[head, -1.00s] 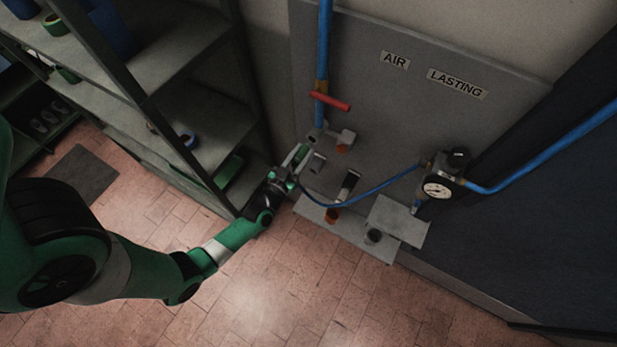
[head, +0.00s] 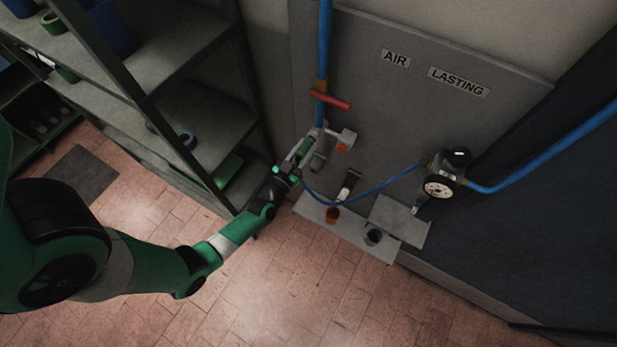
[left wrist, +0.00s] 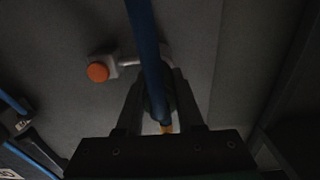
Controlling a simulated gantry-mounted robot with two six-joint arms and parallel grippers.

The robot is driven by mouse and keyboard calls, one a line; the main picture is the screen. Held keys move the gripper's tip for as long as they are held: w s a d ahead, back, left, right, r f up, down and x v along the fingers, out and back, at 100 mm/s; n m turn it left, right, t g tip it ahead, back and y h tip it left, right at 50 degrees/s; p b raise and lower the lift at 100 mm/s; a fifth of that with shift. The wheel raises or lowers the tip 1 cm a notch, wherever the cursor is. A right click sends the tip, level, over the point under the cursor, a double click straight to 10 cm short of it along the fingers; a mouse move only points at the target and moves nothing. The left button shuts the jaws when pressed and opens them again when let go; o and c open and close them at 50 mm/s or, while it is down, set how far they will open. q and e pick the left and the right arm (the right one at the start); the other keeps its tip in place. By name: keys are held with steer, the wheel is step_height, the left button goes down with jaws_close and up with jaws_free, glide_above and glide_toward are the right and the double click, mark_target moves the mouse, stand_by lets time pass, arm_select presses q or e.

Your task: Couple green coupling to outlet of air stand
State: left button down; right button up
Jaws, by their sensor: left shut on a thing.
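My left gripper (head: 301,151) is shut on the green coupling (head: 305,146), which shows as a slim green piece between its fingers. In the left wrist view the coupling (left wrist: 158,98) is dark and partly hidden by a blue hose passing in front of it. The outlet of the air stand (head: 319,132) is a pale fitting below the red-handled valve. The coupling's far end is close to it; I cannot tell whether they touch or are joined. In the left wrist view a pale pipe (left wrist: 131,61) runs behind the coupling. My right gripper is not in view.
A red valve handle (head: 331,100) sits just above the outlet. A grey block with an orange button (head: 342,147) is to its right. The thin blue hose (head: 375,186) runs to a pressure gauge (head: 438,187). Dark shelving (head: 205,130) stands close on the left.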

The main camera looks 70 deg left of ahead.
arm_select(q)
steer(key=shift+w+a, duration=0.2)
steer(key=shift+w, duration=0.1)
steer(key=shift+c, duration=2.3)
jaws_free()
steer(key=shift+w+a, duration=0.1)
steer(key=p+v, duration=0.2)
steer(key=v, duration=0.9)
steer(key=shift+s+d, duration=0.2)
steer(key=shift+s, duration=0.1)
steer(key=shift+w, duration=0.1)
